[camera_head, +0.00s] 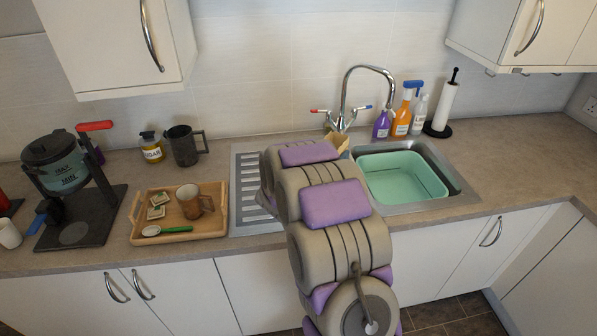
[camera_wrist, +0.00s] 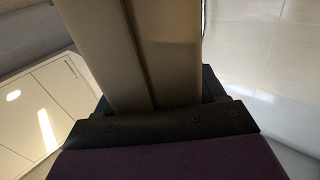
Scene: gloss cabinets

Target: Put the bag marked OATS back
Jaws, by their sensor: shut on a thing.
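In the wrist view my gripper (camera_wrist: 155,112) is shut on a tan-brown bag (camera_wrist: 115,55), which fills the middle of the picture. No OATS marking shows on the sides I see. In the head view my own arm rises in front of the sink's drainer and hides the gripper. A small tan piece (camera_head: 339,141), perhaps part of the bag, shows past the arm's far end near the tap. I cannot tell how high the bag is above the counter.
The sink holds a green basin (camera_head: 402,178); the tap (camera_head: 345,105) stands behind it. Spray bottles (camera_head: 404,110) and a paper roll (camera_head: 445,105) stand at right. A wooden tray (camera_head: 215,224) with a mug lies left. Wall cabinets (camera_head: 110,40) hang above. Counter at right (camera_head: 540,160) is clear.

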